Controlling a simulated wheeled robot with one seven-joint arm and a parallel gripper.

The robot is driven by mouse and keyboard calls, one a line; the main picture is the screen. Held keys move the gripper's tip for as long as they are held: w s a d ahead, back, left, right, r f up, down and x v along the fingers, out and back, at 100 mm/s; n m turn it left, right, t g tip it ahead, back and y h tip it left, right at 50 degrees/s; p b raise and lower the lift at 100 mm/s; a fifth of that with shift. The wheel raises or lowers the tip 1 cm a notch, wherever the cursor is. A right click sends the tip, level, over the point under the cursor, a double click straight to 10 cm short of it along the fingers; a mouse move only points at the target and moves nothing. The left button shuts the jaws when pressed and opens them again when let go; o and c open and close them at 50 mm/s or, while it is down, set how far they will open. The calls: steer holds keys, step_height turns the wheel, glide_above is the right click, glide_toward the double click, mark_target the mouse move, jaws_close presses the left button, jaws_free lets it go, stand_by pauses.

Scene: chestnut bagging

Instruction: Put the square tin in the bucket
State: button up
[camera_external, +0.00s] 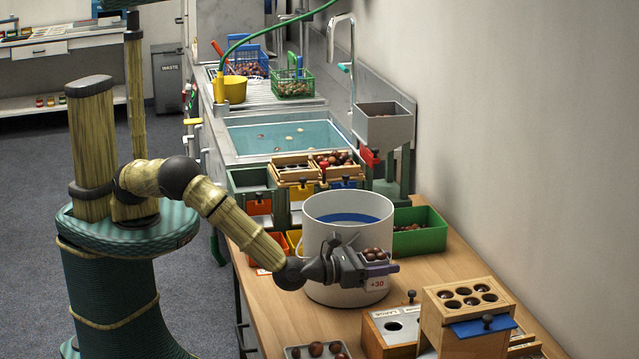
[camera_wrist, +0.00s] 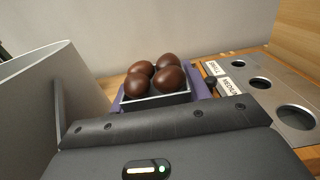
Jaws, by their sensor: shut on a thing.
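The white bucket (camera_external: 326,236) stands upright on the wooden table, with blue showing inside it; in the wrist view its wall (camera_wrist: 35,110) fills the left side. My gripper (camera_external: 376,267) is shut on the square tin (camera_external: 365,260), in front of the bucket's right side and below its rim. In the wrist view the tin (camera_wrist: 158,101) has a thin pale rim and several brown chestnuts (camera_wrist: 153,77) heaped in it, between my purple finger pads. My gripper hides most of the tin's sides.
A wooden block with round holes (camera_external: 437,325) and a sizing box (camera_external: 392,325) stand at the front right. A tray of chestnuts (camera_external: 290,353) lies at the front edge. A green bin (camera_external: 428,240) is behind the bucket. A basin stand (camera_external: 385,125) and sink are farther back.

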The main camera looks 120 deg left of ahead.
mark_target(381, 288)
steer(key=shift+a, duration=0.15)
step_height(381, 288, down, 6)
steer(key=shift+f, duration=0.1)
steer(key=shift+f, duration=0.1)
stand_by(0.4)
steer(key=shift+f+b, duration=0.3)
steer(key=shift+f, duration=1.5)
steer(key=shift+f, duration=0.15)
steer(key=o, duration=1)
steer(key=shift+o, duration=0.2)
